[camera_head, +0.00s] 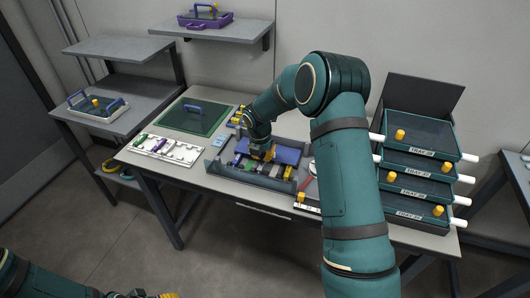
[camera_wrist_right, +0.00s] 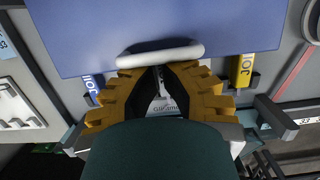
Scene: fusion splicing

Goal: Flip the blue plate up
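The blue plate (camera_head: 287,151) lies in the grey splicing tray (camera_head: 214,170) on the table, partly hidden by my right arm. In the right wrist view the blue plate (camera_wrist_right: 150,28) fills the top, with a rounded white bar (camera_wrist_right: 160,54) along its near edge. My right gripper (camera_head: 263,154) is over the tray at the plate's edge. In the wrist view its orange fingers (camera_wrist_right: 160,72) converge just below the white bar, tips together and nothing seen between them. I cannot tell whether they touch the bar. My left gripper (camera_head: 153,295) barely shows at the bottom edge.
A green panel (camera_head: 195,116) and a white holder strip (camera_head: 166,149) lie left of the tray. Stacked trays (camera_head: 418,164) stand right of my right arm. Shelves on the left hold a small tray (camera_head: 98,107) and a purple case (camera_head: 206,20).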

